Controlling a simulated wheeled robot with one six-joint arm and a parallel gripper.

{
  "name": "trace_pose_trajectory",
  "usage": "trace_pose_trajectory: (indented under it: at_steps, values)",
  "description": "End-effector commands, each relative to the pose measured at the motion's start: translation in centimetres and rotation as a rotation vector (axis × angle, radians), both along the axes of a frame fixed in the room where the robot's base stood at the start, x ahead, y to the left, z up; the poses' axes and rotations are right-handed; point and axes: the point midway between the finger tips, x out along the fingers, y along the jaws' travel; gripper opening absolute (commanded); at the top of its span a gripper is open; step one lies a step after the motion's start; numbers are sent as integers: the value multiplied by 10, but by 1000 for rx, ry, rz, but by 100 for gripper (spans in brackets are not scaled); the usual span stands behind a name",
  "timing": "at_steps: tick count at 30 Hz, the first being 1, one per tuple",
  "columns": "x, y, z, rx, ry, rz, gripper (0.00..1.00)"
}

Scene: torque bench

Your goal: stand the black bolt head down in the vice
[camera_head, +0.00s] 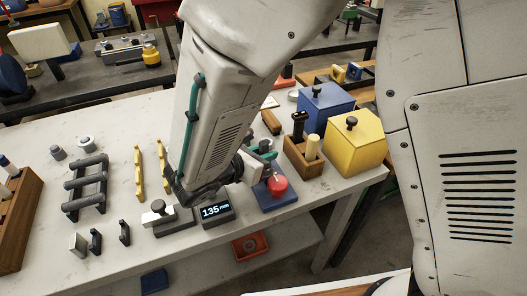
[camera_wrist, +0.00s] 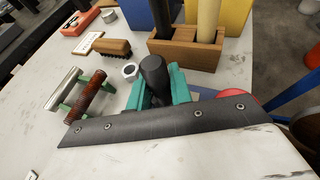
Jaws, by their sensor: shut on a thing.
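My gripper (camera_wrist: 157,90) has teal fingers, seen behind the dark screwed plate in the wrist view. They are shut on the black bolt (camera_wrist: 154,70), a dark round-ended piece that shows between them. Its lower part is hidden. In the head view my gripper (camera_head: 264,157) is partly hidden behind my arm, just above and behind a red knob (camera_head: 277,184) on a blue base (camera_head: 274,200). I cannot make out the vice for certain in either view.
A wooden block (camera_head: 302,165) holding a black and a cream upright piece stands close behind my gripper. Blue (camera_head: 325,105) and yellow (camera_head: 355,143) boxes stand beyond it. A 135 mm display (camera_head: 214,211) is in front. A silver and a rust-brown cylinder (camera_wrist: 90,95) lie left in the wrist view.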

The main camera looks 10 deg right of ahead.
Motion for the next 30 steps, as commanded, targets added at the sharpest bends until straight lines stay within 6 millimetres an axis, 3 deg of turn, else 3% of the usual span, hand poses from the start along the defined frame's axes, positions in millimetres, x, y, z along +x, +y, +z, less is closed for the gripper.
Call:
trace_pose_trajectory:
  at_steps: [12,13,15,16,25,30]
  values:
    - [0,0,0,0,0,0,0]
    - [0,0,0,0,0,0,24]
    - [0,0,0,0,0,0,43]
    - [0,0,0,0,0,0,46]
    - [-1,2,1,0,0,1,46]
    - [-14,17,9,1,-1,4,46]
